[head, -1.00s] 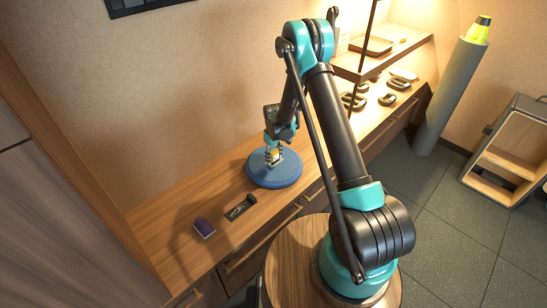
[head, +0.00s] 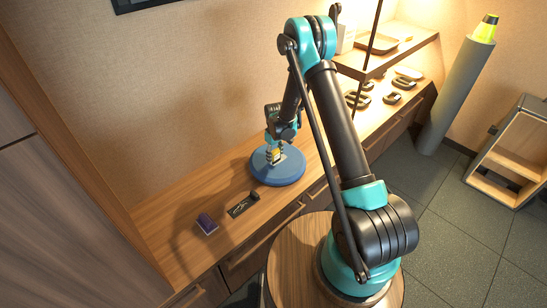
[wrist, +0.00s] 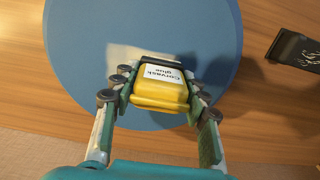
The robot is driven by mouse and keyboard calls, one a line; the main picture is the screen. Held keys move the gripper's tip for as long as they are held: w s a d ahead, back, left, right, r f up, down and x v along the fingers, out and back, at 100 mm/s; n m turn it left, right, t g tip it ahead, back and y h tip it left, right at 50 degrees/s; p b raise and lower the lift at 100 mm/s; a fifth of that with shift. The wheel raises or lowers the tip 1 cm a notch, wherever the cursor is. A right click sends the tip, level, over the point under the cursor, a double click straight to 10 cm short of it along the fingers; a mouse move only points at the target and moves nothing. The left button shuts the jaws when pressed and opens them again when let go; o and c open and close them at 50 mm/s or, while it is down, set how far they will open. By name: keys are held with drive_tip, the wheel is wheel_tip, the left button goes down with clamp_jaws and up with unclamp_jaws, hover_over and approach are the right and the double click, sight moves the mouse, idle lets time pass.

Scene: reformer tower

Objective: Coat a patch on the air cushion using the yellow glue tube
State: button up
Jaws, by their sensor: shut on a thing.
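The air cushion (head: 278,176) is a round blue disc on the wooden counter; it fills much of the wrist view (wrist: 215,35). My gripper (head: 274,157) is over the cushion. In the wrist view my gripper (wrist: 155,92) is shut on the yellow glue tube (wrist: 160,94), which has a white label reading "Corvask glue" and a dark end pointing away. A pale whitish patch (wrist: 122,53) shows on the cushion by the tube's dark end. I cannot tell whether the tube touches the cushion.
A dark flat item with light markings (head: 242,204) lies on the counter left of the cushion; it also shows in the wrist view (wrist: 293,48). A purple block (head: 207,224) lies farther left. Several dark rings lie at the right under a lit shelf (head: 385,54).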

sight(273, 152)
drive_tip(key=shift+w+d+r, duration=0.1)
drive_tip(key=shift+w+d, duration=0.6)
drive_tip(key=shift+w, duration=0.05)
drive_tip(key=shift+s+a, duration=1.1)
drive_tip(key=shift+s, duration=0.05)
idle(1.3)
drive_tip(key=shift+r, duration=2.9)
